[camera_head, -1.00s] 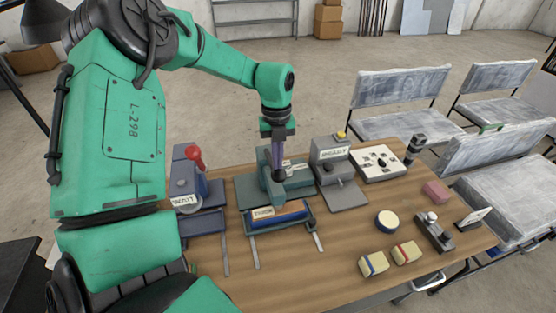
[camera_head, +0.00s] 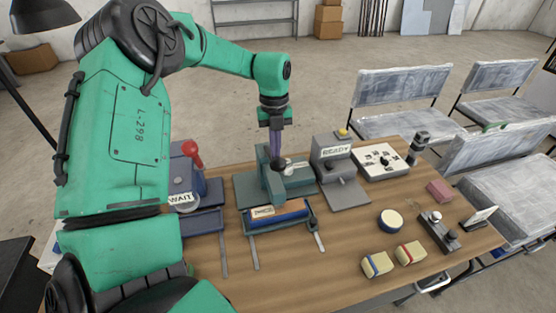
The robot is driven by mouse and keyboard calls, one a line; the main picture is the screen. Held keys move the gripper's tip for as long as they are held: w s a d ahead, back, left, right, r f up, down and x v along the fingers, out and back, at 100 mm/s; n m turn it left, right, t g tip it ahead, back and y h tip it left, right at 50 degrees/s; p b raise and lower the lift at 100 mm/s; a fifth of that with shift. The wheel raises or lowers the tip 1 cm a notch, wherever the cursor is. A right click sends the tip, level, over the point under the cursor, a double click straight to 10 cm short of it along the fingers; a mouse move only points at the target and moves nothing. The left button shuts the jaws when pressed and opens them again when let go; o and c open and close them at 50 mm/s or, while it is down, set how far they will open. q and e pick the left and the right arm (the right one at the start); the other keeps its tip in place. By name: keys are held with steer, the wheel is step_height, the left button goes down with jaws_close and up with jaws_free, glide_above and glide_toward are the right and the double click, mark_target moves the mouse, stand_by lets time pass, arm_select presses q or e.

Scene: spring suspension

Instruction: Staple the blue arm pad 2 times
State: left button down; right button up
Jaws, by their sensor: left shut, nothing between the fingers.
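The blue arm pad (camera_head: 292,212) lies in a tray at the front of a grey-green stapling press (camera_head: 268,187), near the middle of the table. A small pale label (camera_head: 262,211) is on its left part. The press has a raised arm with a dark round knob (camera_head: 279,163) on it. My left gripper (camera_head: 276,153) is shut and points down just above this knob. Its fingers look empty; I cannot tell whether the tips touch the knob. My right gripper is out of view.
A blue-grey machine with a red knob (camera_head: 192,150) and a WAIT sign stands left. A grey READY machine (camera_head: 343,185) and a white board (camera_head: 380,160) stand right. Yellowish blocks (camera_head: 377,264), a round tin (camera_head: 390,220) and a pink block (camera_head: 440,191) lie further right. The front middle is clear.

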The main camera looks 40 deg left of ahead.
arm_select(q)
steer(key=shift+r, duration=0.15)
steer(key=shift+r, duration=0.3)
step_height(320, 180, up, 14)
steer(key=w+a+b, duration=0.1)
steer(key=b, duration=0.1)
steer(key=shift+f, duration=0.2)
steer(key=shift+a, duration=0.1)
